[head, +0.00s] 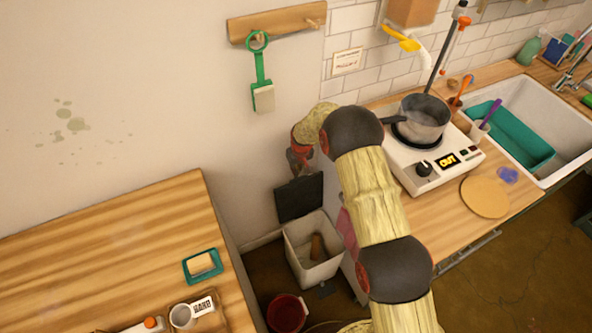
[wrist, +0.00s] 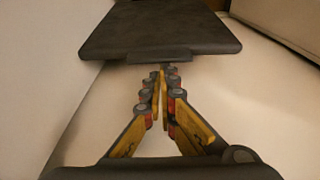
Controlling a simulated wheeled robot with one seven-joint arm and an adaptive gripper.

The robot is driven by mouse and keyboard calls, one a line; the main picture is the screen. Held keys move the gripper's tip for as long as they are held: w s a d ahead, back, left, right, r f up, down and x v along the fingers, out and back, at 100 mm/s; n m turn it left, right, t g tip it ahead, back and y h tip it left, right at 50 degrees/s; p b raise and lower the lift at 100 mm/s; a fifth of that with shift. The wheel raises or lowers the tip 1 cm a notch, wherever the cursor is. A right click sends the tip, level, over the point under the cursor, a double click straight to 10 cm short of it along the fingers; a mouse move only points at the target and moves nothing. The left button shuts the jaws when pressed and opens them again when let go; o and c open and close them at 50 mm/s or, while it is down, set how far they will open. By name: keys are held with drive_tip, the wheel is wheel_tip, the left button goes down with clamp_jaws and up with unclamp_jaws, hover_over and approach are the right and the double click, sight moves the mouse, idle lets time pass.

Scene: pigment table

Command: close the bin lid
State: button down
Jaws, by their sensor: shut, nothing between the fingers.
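A white bin (head: 312,270) stands on the floor between the two counters, with something brown inside it. Its dark lid (head: 300,197) is raised and stands up at the bin's back edge by the wall. My gripper (head: 298,165) is above the lid's upper edge in the head view, partly hidden by my arm. In the wrist view my gripper (wrist: 160,75) is shut and empty, its fingertips close to the near edge of the lid (wrist: 160,28). I cannot tell whether they touch.
A wooden counter (head: 90,240) is on the left, and a counter with a hotplate (head: 432,160) and pot (head: 424,118) is on the right. A red bucket (head: 287,313) stands in front of the bin. A green tool (head: 261,75) hangs on the wall above.

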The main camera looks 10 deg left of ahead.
drive_tip(key=s+d, duration=0.9)
drive_tip(key=s, duration=0.3)
drive_tip(key=shift+f+p, duration=0.3)
drive_tip(key=shift+f, duration=0.05)
drive_tip(key=shift+r, duration=0.15)
wheel_tip(320, 180, up, 12)
drive_tip(key=s+d, duration=0.1)
drive_tip(key=s, duration=0.1)
drive_tip(key=shift+d+f, duration=0.25)
